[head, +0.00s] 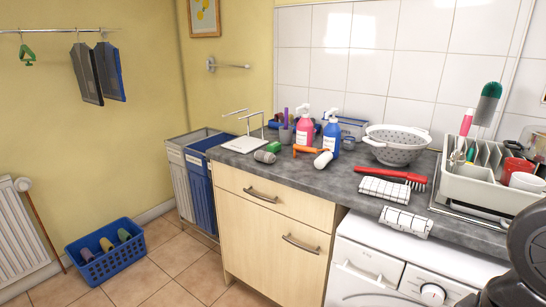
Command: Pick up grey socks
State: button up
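A grey rolled bundle (265,156), which looks like the grey socks, lies on the dark grey countertop (350,178) near its front left edge. It is beside a green block-like thing (273,148) and in front of a grey cup. It is small in view, so its details are hard to tell. Dark parts of my own arm show at the lower right. My gripper's fingers are not in view.
Pink (304,129) and blue (332,138) pump bottles stand behind the bundles. A colander (397,146), red brush (390,173), checked cloths (391,190) and dish rack (470,188) are to the right. A blue basket (107,266) with rolled bundles is on the floor. The tiles before the cabinet are clear.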

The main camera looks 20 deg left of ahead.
aim_at(265, 156)
jog(key=i+j+u, duration=0.1)
jog(key=u, duration=0.25)
jog(key=i+j+u, duration=0.1)
jog(key=u, duration=0.2)
jog(key=i+j+u, duration=0.1)
jog(key=u, duration=0.25)
jog(key=i+j+u, duration=0.1)
jog(key=i+u, duration=0.2)
jog(key=i, duration=0.85)
